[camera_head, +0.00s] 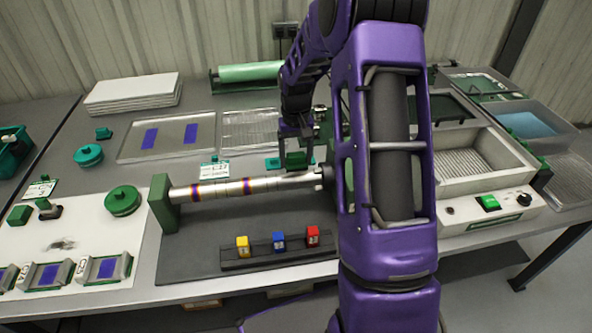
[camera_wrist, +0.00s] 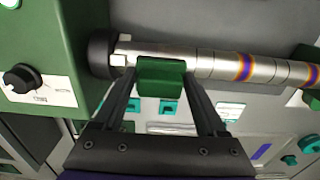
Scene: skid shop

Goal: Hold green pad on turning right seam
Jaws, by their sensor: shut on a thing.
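A metal tube (camera_head: 225,188) lies level between a green end support (camera_head: 163,203) at left and a dark chuck at right. It has two heat-tinted bands, blue and orange, at its left and middle. In the wrist view the tube (camera_wrist: 207,64) runs from the dark chuck (camera_wrist: 101,53), with a tinted band (camera_wrist: 245,67) right of the pad. My gripper (camera_wrist: 163,80) is shut on the green pad (camera_wrist: 160,78), at the tube's plain stretch near the chuck. The pad overlaps the tube's edge in that view; whether it touches is unclear. The head view shows the pad (camera_head: 297,160) just behind the tube.
A dark rack (camera_head: 280,252) with yellow, blue and red blocks stands in front of the tube. A control box (camera_head: 490,208) with a green switch and black knob is at right. A clear tray (camera_head: 140,152) with purple strips lies behind the tube.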

